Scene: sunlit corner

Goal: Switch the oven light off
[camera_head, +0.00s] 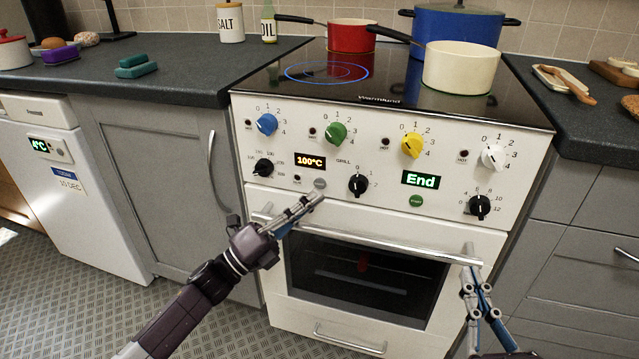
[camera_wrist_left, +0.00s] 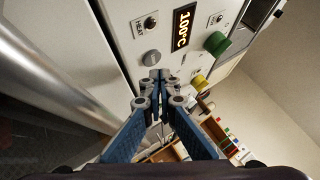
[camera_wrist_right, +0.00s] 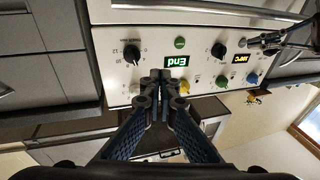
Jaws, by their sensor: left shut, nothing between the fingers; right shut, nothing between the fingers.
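The white oven (camera_head: 262,196) has a dark glass door window (camera_head: 360,278) behind a long handle. The interior is dim, and I cannot tell whether its light is on. A round grey button (camera_head: 319,184) sits below the 100°C display; it also shows in the left wrist view (camera_wrist_left: 152,57). My left gripper (camera_head: 318,198) is shut and empty, its tips just below that button; I cannot tell whether they touch it. The left wrist view shows its closed fingers (camera_wrist_left: 155,79). My right gripper (camera_head: 468,272) is shut and empty near the handle's right end.
Black knobs (camera_head: 357,185) and a green button (camera_head: 416,201) under the "End" display (camera_head: 420,180) are nearby. Blue, green, yellow and white knobs line the upper panel. Red, blue and cream pots (camera_head: 462,68) stand on the hob. The handle (camera_head: 372,241) projects below the panel.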

